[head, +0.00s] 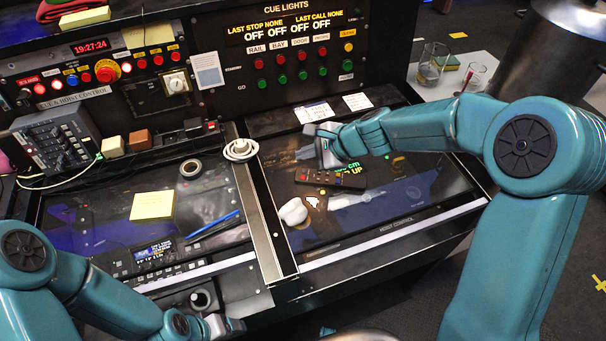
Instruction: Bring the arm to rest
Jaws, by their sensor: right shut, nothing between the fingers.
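My right arm (420,127) is teal and reaches in from the right over the console. Its gripper (322,146) is shut and empty, above the right half of the desk and in front of the cue lights panel (228,65). It is apart from the red and green buttons on that panel. My left arm (110,300) comes in from the lower left. Its gripper (228,327) is low at the bottom edge, near a black joystick (200,299); its fingers show too little to tell open from shut.
A dark remote (330,179) and a white mouse-like object (293,211) lie below my right gripper. A coiled white cable (241,149) sits on the central divider. Yellow notes (153,205), a blue pen (212,224) and a grey button box (55,140) are on the left. Glass beakers (432,63) stand at right.

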